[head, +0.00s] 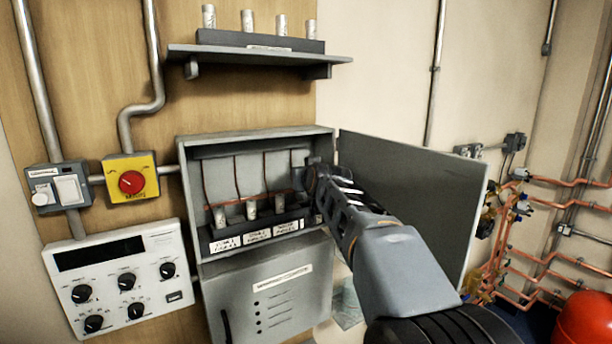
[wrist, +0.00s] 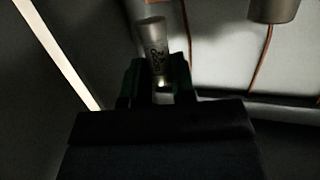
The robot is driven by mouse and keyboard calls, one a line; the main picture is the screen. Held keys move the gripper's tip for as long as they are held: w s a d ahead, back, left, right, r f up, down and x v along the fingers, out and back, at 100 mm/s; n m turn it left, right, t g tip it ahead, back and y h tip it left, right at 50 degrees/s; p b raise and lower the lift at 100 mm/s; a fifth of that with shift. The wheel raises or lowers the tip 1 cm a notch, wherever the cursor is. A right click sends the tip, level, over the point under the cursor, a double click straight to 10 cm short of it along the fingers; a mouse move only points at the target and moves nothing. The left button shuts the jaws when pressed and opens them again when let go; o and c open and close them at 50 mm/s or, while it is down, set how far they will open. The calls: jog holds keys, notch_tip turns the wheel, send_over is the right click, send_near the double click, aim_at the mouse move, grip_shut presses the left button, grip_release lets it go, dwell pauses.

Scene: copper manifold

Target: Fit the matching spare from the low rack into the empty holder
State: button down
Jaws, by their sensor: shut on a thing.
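My gripper (head: 312,178) is inside the open grey cabinet (head: 190,190), at its right end. In the wrist view my gripper (wrist: 158,85) is shut on a pale cylindrical spare (wrist: 152,38) with dark markings, standing between the fingers. The head view does not show the spare clearly. A dark labelled holder strip (head: 240,240) runs along the cabinet, with pale cylinders (head: 251,209) standing in its left and middle places. The right end of the strip is hidden behind my gripper and arm, so I cannot tell whether a holder there is empty.
The cabinet door (head: 410,190) stands open to the right, close behind my arm. A shelf (head: 260,54) above carries a rack (head: 230,40) with several pale cylinders. Thin copper wires (head: 236,180) hang inside the cabinet. Another cylinder (wrist: 275,8) shows at the wrist view's top right.

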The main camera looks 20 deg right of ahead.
jog(key=shift+s+f+b, duration=0.1)
jog(key=shift+f+b, duration=0.9)
jog(key=shift+f, duration=0.5)
jog(key=shift+r, duration=0.1)
jog(key=shift+s, duration=0.1)
jog(key=shift+f+b, duration=1.2)
jog(key=shift+b, duration=0.35)
dwell(0.3)
jog(key=c, duration=0.9)
grip_release()
jog(key=shift+o, duration=0.2)
jog(key=b+v, duration=0.4)
jog(key=v, duration=1)
jog(key=shift+a, duration=0.15)
